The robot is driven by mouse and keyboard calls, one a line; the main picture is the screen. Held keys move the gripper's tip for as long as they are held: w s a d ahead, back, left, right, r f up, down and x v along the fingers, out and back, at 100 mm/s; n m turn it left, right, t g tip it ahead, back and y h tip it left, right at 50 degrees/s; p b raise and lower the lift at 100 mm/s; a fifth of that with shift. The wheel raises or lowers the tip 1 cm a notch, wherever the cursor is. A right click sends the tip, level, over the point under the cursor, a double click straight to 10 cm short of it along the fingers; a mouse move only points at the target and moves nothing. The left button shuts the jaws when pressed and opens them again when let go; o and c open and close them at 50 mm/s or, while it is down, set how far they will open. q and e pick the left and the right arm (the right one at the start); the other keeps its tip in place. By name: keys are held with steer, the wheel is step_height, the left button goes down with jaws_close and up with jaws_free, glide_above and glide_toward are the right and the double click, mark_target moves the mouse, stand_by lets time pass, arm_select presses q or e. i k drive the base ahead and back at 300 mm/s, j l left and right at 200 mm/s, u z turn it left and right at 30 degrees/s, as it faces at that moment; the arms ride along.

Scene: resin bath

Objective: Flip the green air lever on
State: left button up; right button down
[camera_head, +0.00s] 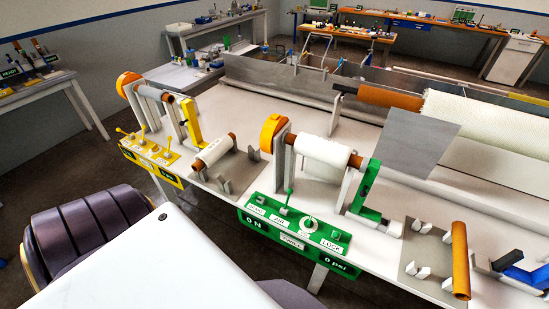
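A green control panel (290,235) is on the near edge of the white table, at the middle of the head view. A thin green lever (288,202) stands roughly upright on its top, close to a small "AIR" label. I cannot tell from this view which position the lever is set to. Neither of my grippers shows in the view.
A yellow panel (150,158) with similar levers is to the left. Behind the green panel, a white roll (325,152) sits on stands with an orange wheel (272,133) and a green bracket (363,195). An orange roll (460,260) is at the right.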

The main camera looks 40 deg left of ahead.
mark_target(290, 191)
steer(key=u, duration=1.15)
